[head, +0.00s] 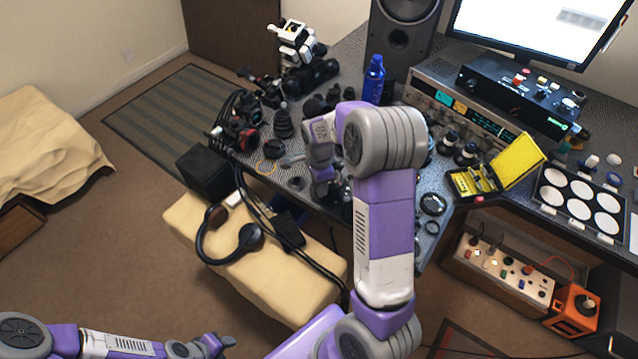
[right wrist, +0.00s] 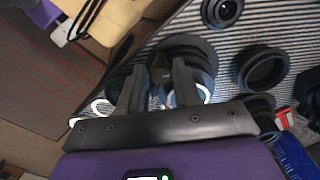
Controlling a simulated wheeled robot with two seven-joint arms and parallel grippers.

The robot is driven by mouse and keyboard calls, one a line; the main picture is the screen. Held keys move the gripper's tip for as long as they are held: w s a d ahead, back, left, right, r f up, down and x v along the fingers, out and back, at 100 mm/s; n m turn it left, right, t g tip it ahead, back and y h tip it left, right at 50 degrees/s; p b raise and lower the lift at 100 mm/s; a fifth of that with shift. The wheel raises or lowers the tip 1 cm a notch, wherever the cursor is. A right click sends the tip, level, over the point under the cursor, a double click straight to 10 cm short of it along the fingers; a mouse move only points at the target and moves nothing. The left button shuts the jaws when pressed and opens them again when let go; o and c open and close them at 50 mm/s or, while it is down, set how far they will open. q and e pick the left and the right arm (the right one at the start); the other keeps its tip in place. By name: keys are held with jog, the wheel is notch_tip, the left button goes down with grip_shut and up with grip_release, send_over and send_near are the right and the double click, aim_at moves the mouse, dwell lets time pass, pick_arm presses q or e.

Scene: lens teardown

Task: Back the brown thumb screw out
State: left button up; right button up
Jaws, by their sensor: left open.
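My right gripper (right wrist: 157,66) reaches down over the lens parts on the desk. Its two fingers stand apart. A small dark brownish piece, perhaps the brown thumb screw (right wrist: 160,72), shows between them, with space visible beside it; contact cannot be made out. A round dark lens part (right wrist: 204,55) lies beneath and around the fingers. In the head view my right arm covers much of this spot, and the screw cannot be made out there. My left gripper (head: 228,342) is open and empty, low over the floor at the bottom left, far from the desk.
Dark lens rings (right wrist: 263,67) crowd the desk beside my right gripper. A blue bottle (head: 374,80), a yellow case (head: 515,160) and a monitor (head: 540,35) stand further back. A cream bench (head: 190,222) with headphones (head: 247,237) is in front of the desk.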

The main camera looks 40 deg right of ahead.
grip_shut()
jog(key=shift+n+p, duration=0.35)
jog(key=shift+n, duration=1.25)
jog(key=shift+o, duration=2)
grip_release()
notch_tip(320, 180, up, 8)
jog(key=p, duration=0.2)
jog(key=shift+f+p, duration=0.2)
jog(key=shift+p, duration=0.1)
